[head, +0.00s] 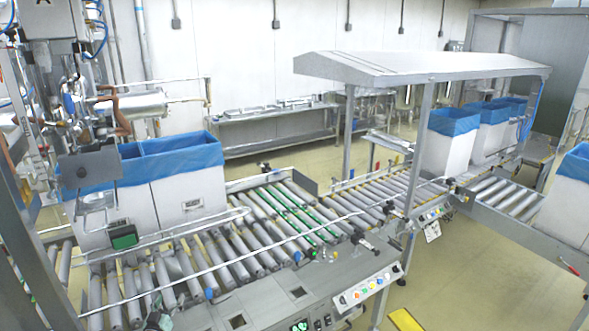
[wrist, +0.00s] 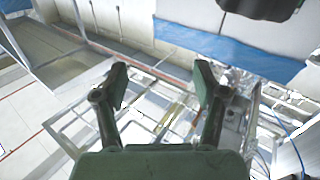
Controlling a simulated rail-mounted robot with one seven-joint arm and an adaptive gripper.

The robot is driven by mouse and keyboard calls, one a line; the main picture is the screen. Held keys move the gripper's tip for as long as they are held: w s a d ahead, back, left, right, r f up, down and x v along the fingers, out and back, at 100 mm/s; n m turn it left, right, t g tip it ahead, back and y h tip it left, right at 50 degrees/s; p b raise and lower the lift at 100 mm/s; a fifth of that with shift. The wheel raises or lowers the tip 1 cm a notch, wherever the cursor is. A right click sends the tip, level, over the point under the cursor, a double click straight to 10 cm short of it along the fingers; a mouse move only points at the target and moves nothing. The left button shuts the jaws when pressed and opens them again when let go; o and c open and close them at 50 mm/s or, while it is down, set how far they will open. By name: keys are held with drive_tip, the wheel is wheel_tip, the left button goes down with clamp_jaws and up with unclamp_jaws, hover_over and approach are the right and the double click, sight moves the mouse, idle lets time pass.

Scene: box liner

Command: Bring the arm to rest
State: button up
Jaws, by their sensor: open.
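My gripper (wrist: 160,84) shows in the wrist view with its two dark fingers spread wide apart. Nothing is between the fingers. Behind them is a light metal frame with bars (wrist: 150,112), apart from the fingers as far as I can tell. I cannot make out my arm or gripper for certain in the head view.
White boxes (head: 188,202) with blue liners (head: 180,152) stand on the roller conveyor (head: 225,262) at left. More lined boxes (head: 440,152) stand at right beyond the canopy (head: 420,66). In the wrist view a blue liner edge (wrist: 230,48) crosses the upper right.

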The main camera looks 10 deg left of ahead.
drive_tip(key=w+d+r+n+y, duration=0.1)
drive_tip(key=w+d, duration=0.2)
drive_tip(key=d, duration=0.2)
drive_tip(key=w+d+f+n+g+y+b, duration=0.1)
drive_tip(key=w+d+f+n+g+y, duration=0.25)
drive_tip(key=d+f, duration=0.85)
drive_tip(key=s+d+f+g+h+b, duration=0.1)
drive_tip(key=s+d+f+g, duration=0.35)
drive_tip(key=d+f, duration=0.5)
drive_tip(key=s+d+f+g+b, duration=0.1)
drive_tip(key=s+d+f+g, duration=0.2)
drive_tip(key=s+d+f, duration=0.45)
drive_tip(key=s+d+f+m+g+h+b, duration=0.15)
drive_tip(key=s+d+f+g, duration=0.25)
drive_tip(key=s+d, duration=0.55)
drive_tip(key=s+d+f+m+g+h, duration=0.25)
drive_tip(key=s+d+f, duration=0.25)
drive_tip(key=s+d, duration=0.45)
drive_tip(key=s+d+r+m+g, duration=0.1)
drive_tip(key=s+d+g, duration=0.2)
drive_tip(key=s+d, duration=0.4)
drive_tip(key=s+d+r+m+g+h, duration=0.1)
drive_tip(key=s+d+m+g, duration=0.1)
drive_tip(key=s+d+g, duration=0.2)
drive_tip(key=s+d, duration=0.3)
drive_tip(key=s, duration=0.5)
drive_tip(key=shift+s+d+r+b, duration=0.2)
drive_tip(key=shift+s+r+b, duration=0.05)
drive_tip(key=shift+r+b, duration=0.1)
drive_tip(key=shift+g, duration=0.25)
